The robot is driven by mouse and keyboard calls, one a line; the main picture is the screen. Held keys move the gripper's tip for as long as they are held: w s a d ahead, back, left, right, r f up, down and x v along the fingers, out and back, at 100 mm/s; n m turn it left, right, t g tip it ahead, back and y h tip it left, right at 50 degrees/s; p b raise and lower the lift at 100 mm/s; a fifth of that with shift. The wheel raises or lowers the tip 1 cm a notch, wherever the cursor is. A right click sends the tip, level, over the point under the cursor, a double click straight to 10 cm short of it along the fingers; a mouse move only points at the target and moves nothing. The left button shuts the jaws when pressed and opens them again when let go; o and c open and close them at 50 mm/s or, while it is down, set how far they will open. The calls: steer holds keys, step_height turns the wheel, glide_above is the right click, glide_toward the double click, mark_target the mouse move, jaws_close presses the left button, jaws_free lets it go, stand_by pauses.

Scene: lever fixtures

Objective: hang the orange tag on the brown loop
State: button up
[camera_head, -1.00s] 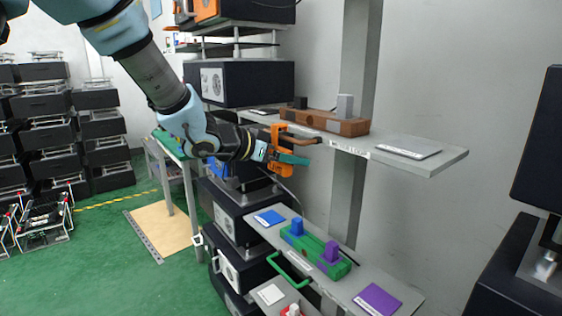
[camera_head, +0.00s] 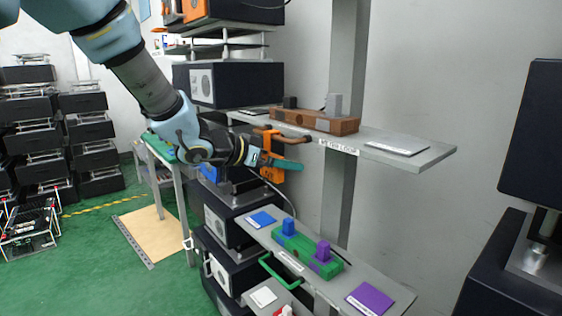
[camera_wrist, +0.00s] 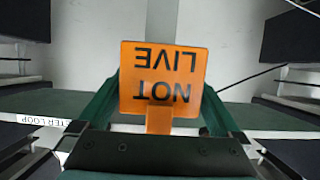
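The orange tag (camera_wrist: 160,75) fills the middle of the wrist view, its words "NOT LIVE" upside down. My gripper (camera_head: 287,164) has green fingers, one at each side edge of the tag, and is shut on it. In the head view the orange tag (camera_head: 270,142) is upright at the front edge of the upper shelf. The brown loop (camera_head: 295,139) sticks out from that shelf edge, right beside the tag's upper part. I cannot tell whether the tag's hook is over the loop. The loop does not show in the wrist view, perhaps hidden behind the tag.
The upper shelf (camera_head: 432,157) carries a brown block (camera_head: 340,126) with a black and a grey peg. The lower shelf has a green block (camera_head: 300,250) with blue and purple pegs, and a green loop (camera_head: 277,272) below its edge. Black boxes stand left of the shelves.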

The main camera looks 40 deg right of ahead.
steer(key=s+b+v, duration=0.1)
steer(key=v, duration=1)
steer(key=w+a+f+n+t+y, duration=0.3)
steer(key=w+a+f+n+t, duration=0.15)
steer(key=w+a, duration=0.45)
steer(key=w+a+f+n+t+y, duration=0.3)
steer(key=w+a+n+t+y, duration=0.15)
steer(key=w+a, duration=0.45)
steer(key=s+a+f+n+g+y, duration=0.1)
steer(key=s+a+f+n+y, duration=0.15)
steer(key=a, duration=0.65)
steer(key=s+a+f+n+g+y, duration=0.2)
steer(key=a+f+n, duration=0.1)
steer(key=a, duration=0.5)
steer(key=s+a+f+n+g+y, duration=0.1)
steer(key=s+a+f+n+g, duration=0.2)
steer(key=s+a, duration=0.4)
steer(key=shift+s+f+g, duration=0.3)
steer(key=shift+s+f, duration=0.05)
steer(key=shift+s, duration=0.65)
